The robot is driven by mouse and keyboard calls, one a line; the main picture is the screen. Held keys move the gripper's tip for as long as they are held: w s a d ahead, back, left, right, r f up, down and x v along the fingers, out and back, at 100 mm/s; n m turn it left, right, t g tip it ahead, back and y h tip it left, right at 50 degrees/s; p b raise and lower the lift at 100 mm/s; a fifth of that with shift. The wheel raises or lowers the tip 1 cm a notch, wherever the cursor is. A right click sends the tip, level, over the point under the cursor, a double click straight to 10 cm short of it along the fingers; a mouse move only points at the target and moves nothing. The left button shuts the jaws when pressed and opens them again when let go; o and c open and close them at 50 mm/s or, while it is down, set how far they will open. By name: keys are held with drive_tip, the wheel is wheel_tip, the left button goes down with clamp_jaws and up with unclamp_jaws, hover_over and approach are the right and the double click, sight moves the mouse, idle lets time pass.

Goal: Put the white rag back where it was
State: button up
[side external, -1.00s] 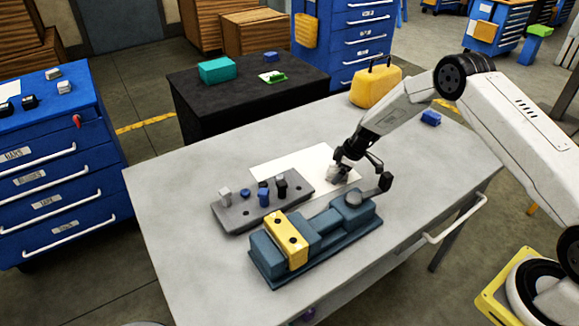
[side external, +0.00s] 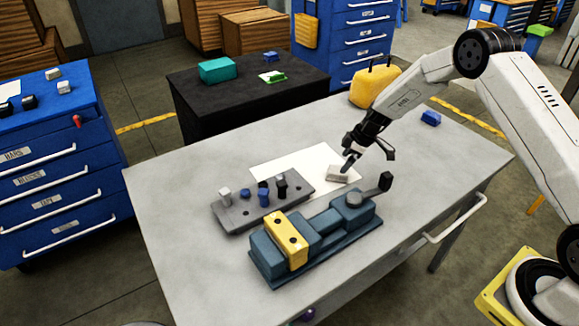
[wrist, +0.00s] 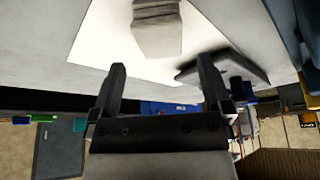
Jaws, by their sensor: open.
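The white rag (side external: 338,174) lies as a small pale block at the right edge of a white sheet (side external: 290,165) on the grey table. The rag also shows in the wrist view (wrist: 157,27), beyond my fingertips and in line with the gap between them. My gripper (side external: 350,160) is just above the rag, tilted down. In the wrist view its two dark fingers (wrist: 160,80) are spread with nothing between them. The rag appears apart from the fingers.
A grey holder (side external: 240,208) with several pegs stands left of the rag. A blue vise (side external: 320,235) with a yellow block (side external: 287,240) stands in front. The table's left front is clear.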

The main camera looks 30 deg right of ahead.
drive_tip(key=v, duration=0.6)
drive_tip(key=shift+r, duration=0.3)
drive_tip(key=shift+s+d, duration=0.1)
drive_tip(key=s+a+r+m+h, duration=0.1)
drive_tip(key=s+a+r+m, duration=0.2)
drive_tip(key=s, duration=0.5)
drive_tip(key=s+a+r+m+h, duration=0.1)
drive_tip(key=s+a+r+m, duration=0.2)
drive_tip(key=s, duration=0.6)
drive_tip(key=s+a+r+m+h, duration=0.1)
drive_tip(key=s+a+r+m, duration=0.2)
drive_tip(key=s, duration=0.5)
drive_tip(key=shift+s+a+g, duration=0.3)
drive_tip(key=shift+a, duration=0.35)
